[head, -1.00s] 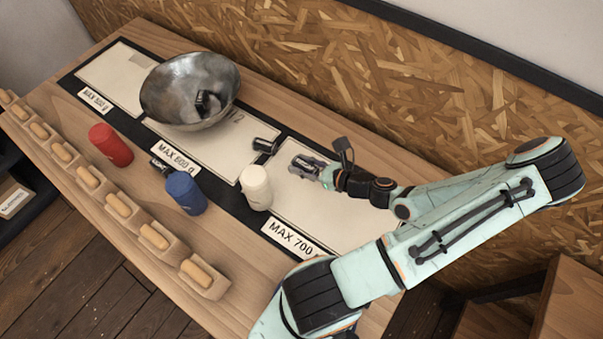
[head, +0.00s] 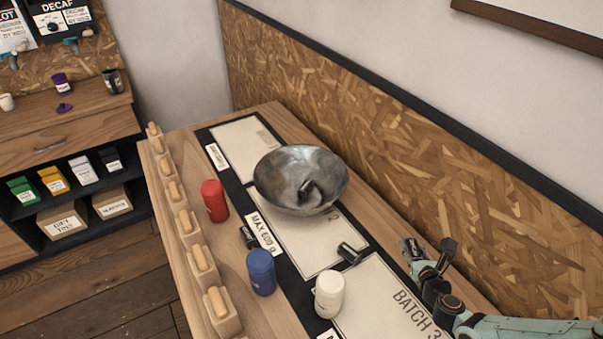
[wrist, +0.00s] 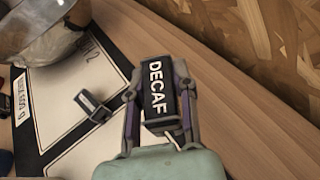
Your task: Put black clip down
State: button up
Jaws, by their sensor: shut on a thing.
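My gripper (head: 416,252) is shut on a black clip, whose DECAF label (wrist: 158,88) faces the wrist camera between the two fingers. In the head view it is held near the back edge of the table, beside the BATCH 3 panel (head: 385,300). I cannot tell whether the clip touches the surface. A similar dark clip (head: 350,253) lies left of my gripper between two panels; it also shows in the wrist view (wrist: 94,106). Another dark piece (head: 307,188) is inside the metal bowl (head: 280,165), and one more (head: 248,237) lies near the MAX 600 g label.
A red canister (head: 214,200), a blue one (head: 261,272) and a white one (head: 329,294) stand along the front of the panels. A row of wooden holders (head: 203,265) lines the front edge. An OSB wall (head: 400,150) rises behind; bare wood lies along it.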

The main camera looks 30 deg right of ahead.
jog(key=w+a+r+n+y, duration=0.1)
jog(key=w+a+r, duration=0.1)
jog(key=w, duration=0.5)
jog(key=w+a+r+n+t+y, duration=0.1)
jog(key=w+a+r, duration=0.2)
jog(key=w, duration=0.4)
jog(key=w+a+r+n+y, duration=0.2)
jog(key=w+a+r, duration=0.1)
jog(key=w, duration=0.4)
jog(key=shift+w+a+r+t, duration=0.15)
jog(key=shift+a+r+t, duration=0.1)
jog(key=shift+t, duration=0.15)
jog(key=w+a+r+n+y, duration=0.1)
jog(key=w+a+n+y, duration=0.15)
jog(key=w+a, duration=0.45)
send_over(274, 173)
jog(key=s, duration=0.5)
jog(key=shift+y, duration=0.35)
notch_tip(274, 173, down, 9)
jog(key=shift+w+a+r, duration=0.1)
jog(key=shift+a+r, duration=0.05)
jog(key=shift+r, duration=0.05)
jog(key=shift+w+f, duration=0.35)
jog(key=shift+f, duration=0.1)
jog(key=shift+w+d+f, duration=0.1)
jog(key=shift+d+f, duration=0.1)
jog(key=shift+f, duration=1.45)
